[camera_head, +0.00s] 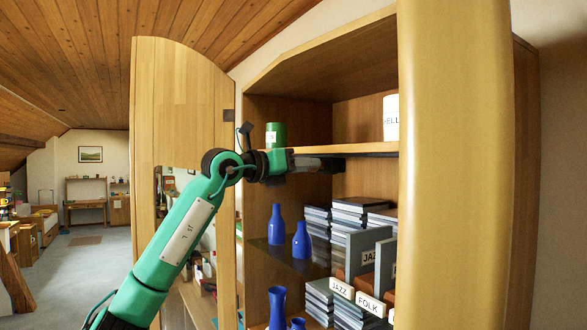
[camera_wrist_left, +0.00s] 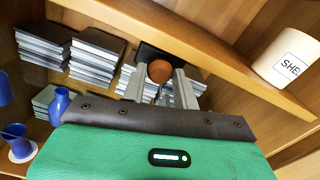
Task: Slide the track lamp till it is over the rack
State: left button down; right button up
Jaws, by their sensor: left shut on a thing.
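The track lamp looks to be the dark block (camera_head: 333,165) under the front edge of the cabinet shelf. In the left wrist view it is a dark block (camera_wrist_left: 152,52) with a round orange-brown knob (camera_wrist_left: 160,71). My left gripper (camera_head: 318,163) reaches in from the left, and its two fingers (camera_wrist_left: 160,88) are shut on the knob. What looks like the rack, with grey dividers (camera_head: 362,252) and JAZZ and FOLK labels, stands lower and to the right. The pillar hides its right part. My right gripper is not in view.
A thick timber brace (camera_head: 453,160) stands close in front on the right. The shelf (camera_head: 365,148) holds a green can (camera_head: 276,135) and a white labelled pot (camera_head: 391,118). Blue vases (camera_head: 302,240) stand below on a glass shelf. An open cabinet door (camera_head: 180,100) is at left.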

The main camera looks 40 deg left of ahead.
pick_arm(q)
jog(key=s+d+b, duration=0.1)
jog(key=s+d, duration=0.1)
jog(key=d, duration=0.7)
jog(key=s+d, duration=0.3)
jog(key=d, duration=0.6)
jog(key=shift+s+b, duration=0.15)
jog(key=shift+b, duration=0.25)
jog(key=shift+d, duration=0.1)
jog(key=c, duration=1.2)
grip_release()
jog(key=shift+o, duration=0.7)
jog(key=shift+d, duration=0.25)
jog(key=shift+s+a, duration=0.1)
